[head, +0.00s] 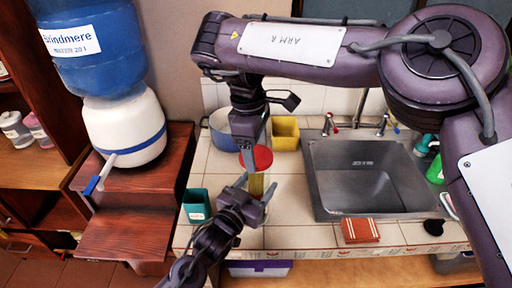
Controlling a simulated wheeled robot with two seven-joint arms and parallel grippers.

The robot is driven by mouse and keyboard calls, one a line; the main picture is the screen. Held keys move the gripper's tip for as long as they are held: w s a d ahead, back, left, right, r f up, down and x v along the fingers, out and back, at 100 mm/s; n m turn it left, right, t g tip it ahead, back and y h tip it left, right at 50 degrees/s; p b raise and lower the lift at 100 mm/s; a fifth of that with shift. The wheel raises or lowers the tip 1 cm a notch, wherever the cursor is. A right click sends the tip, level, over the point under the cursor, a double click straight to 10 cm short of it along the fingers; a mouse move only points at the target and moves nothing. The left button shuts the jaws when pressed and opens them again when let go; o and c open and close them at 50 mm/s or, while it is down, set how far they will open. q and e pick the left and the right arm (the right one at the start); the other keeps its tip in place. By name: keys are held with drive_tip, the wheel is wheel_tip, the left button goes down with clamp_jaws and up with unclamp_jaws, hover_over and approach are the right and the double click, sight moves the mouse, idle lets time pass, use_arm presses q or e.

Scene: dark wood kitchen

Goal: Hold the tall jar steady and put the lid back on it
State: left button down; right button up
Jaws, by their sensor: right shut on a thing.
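The tall jar (257,184) stands upright on the tiled counter left of the sink, with yellowish contents showing. Its lower part is hidden by my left gripper. The round red lid (263,158) is right above the jar's top; whether it touches the rim I cannot tell. My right gripper (246,152) points down from above and is shut on the lid at its left side. My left gripper (256,192) comes from the front with its fingers on either side of the jar. Whether they press on the glass cannot be made out.
A steel sink (365,180) with taps is to the right. A yellow container (285,134) and a bluish pot (222,130) stand behind the jar. A teal cup (197,204) is at left, a reddish-brown block (360,230) at the front edge. A water dispenser (124,125) stands far left.

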drive_tip(key=m, duration=0.5)
drive_tip(key=shift+w+g, duration=0.1)
drive_tip(key=shift+g, duration=0.2)
drive_tip(key=o, duration=1)
